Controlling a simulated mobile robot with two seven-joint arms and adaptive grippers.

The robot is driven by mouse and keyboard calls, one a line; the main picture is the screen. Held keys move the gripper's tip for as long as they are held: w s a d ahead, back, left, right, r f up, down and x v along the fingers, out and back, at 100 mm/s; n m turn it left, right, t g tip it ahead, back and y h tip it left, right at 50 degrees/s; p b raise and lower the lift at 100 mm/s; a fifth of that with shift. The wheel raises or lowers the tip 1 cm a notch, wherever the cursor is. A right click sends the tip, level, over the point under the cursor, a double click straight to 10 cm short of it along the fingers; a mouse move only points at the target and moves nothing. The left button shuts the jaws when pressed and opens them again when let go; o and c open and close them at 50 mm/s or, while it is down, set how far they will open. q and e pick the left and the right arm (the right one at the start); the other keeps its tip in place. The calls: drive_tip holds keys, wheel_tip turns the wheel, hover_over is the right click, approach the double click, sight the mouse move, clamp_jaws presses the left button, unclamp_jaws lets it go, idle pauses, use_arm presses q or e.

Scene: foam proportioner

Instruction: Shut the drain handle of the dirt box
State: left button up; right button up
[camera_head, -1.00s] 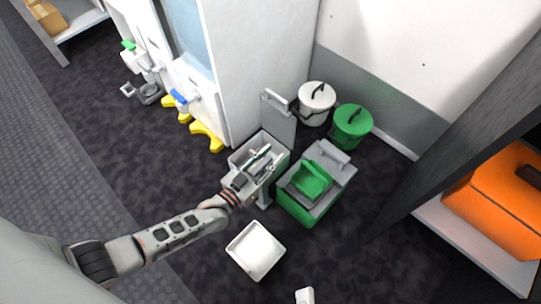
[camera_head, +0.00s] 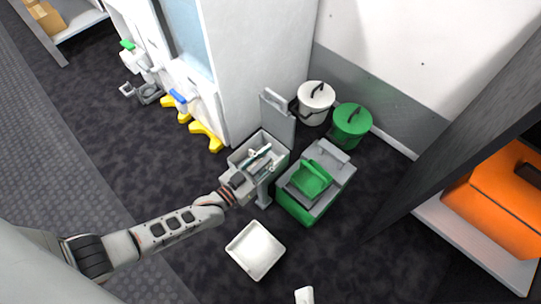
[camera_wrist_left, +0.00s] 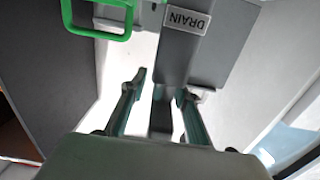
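The dirt box (camera_head: 241,160) is a grey open bin with its lid (camera_head: 279,104) raised, standing by the white cabinet. A grey part hangs at its front in the head view, partly behind my gripper. My left gripper (camera_head: 245,181) is at the near side of the box. In the left wrist view, the left gripper (camera_wrist_left: 162,84) is open. A grey bar, seemingly the drain handle (camera_wrist_left: 160,118), lies between its fingers, apart from both. A DRAIN label (camera_wrist_left: 187,20) is on the grey part just ahead.
A green bin with a grey top (camera_head: 334,192) stands close to the right of the box. A white tray (camera_head: 256,268) lies on the floor in front. White (camera_head: 316,92) and green (camera_head: 351,122) buckets stand behind.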

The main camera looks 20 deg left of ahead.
sight(251, 175)
use_arm(q)
drive_tip(key=v, duration=1.2)
idle(0.4)
